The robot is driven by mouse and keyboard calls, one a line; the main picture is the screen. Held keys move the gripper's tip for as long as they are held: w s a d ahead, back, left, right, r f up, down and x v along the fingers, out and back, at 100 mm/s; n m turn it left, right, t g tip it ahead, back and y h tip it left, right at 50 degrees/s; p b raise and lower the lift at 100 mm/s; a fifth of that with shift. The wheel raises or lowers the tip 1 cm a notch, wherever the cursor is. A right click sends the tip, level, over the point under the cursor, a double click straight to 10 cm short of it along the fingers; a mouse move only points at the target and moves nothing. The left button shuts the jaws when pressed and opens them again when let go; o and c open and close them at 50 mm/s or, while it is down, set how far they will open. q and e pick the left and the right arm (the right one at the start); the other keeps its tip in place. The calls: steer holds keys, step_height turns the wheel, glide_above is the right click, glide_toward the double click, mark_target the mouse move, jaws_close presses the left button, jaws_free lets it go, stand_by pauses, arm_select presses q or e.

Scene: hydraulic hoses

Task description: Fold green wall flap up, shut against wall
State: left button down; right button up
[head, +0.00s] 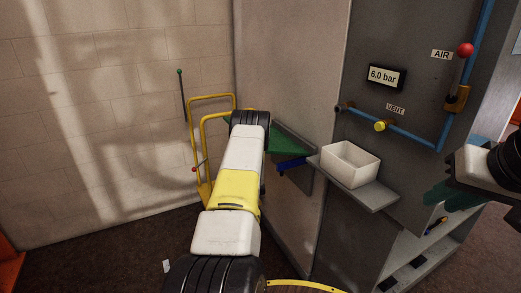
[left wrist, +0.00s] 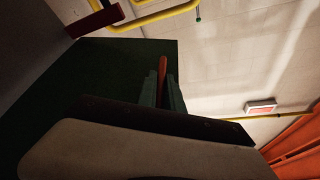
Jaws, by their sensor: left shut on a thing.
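The green wall flap (head: 290,141) sticks out from the grey wall panel, partly hidden behind my left arm. A blue piece (head: 291,163) shows just below it. In the left wrist view the flap (left wrist: 95,72) is a broad dark green surface. My left gripper (left wrist: 163,92) is at the flap's edge, its teal fingers shut on an orange-red piece (left wrist: 164,66), which looks like the flap's handle; the join is not clear. The left fingers are hidden in the head view. My right gripper (head: 455,196) is at the right, near the grey cabinet; its finger gap is not clear.
A white bin (head: 350,164) stands on a grey shelf (head: 372,195) right of the flap. A yellow hand truck (head: 206,118) stands against the brick wall. Blue pipe (head: 410,136), a yellow vent knob (head: 380,126) and a red-knobbed air lever (head: 464,50) are on the cabinet.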

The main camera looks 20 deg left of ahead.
arm_select(q)
steer(key=w+d+r+m+h, duration=0.2)
steer(key=r+m, duration=0.2)
steer(key=r, duration=0.3)
steer(key=w+d+r+m+h, duration=0.2)
steer(key=w+r+m, duration=0.15)
steer(key=r, duration=0.25)
steer(key=w+d+r+m+g+h, duration=0.1)
steer(key=w+d+r+m, duration=0.6)
steer(key=w+d+r, duration=0.1)
steer(key=shift+w+d, duration=0.7)
steer(key=shift+w, duration=0.35)
steer(key=shift+w+d+r, duration=0.1)
steer(key=shift+r, duration=0.05)
steer(key=c, duration=1.5)
jaws_free()
steer(key=shift+w, duration=0.1)
steer(key=shift+g, duration=0.3)
steer(key=shift+s+f, duration=0.2)
steer(key=v, duration=0.7)
steer(key=shift+s, duration=0.25)
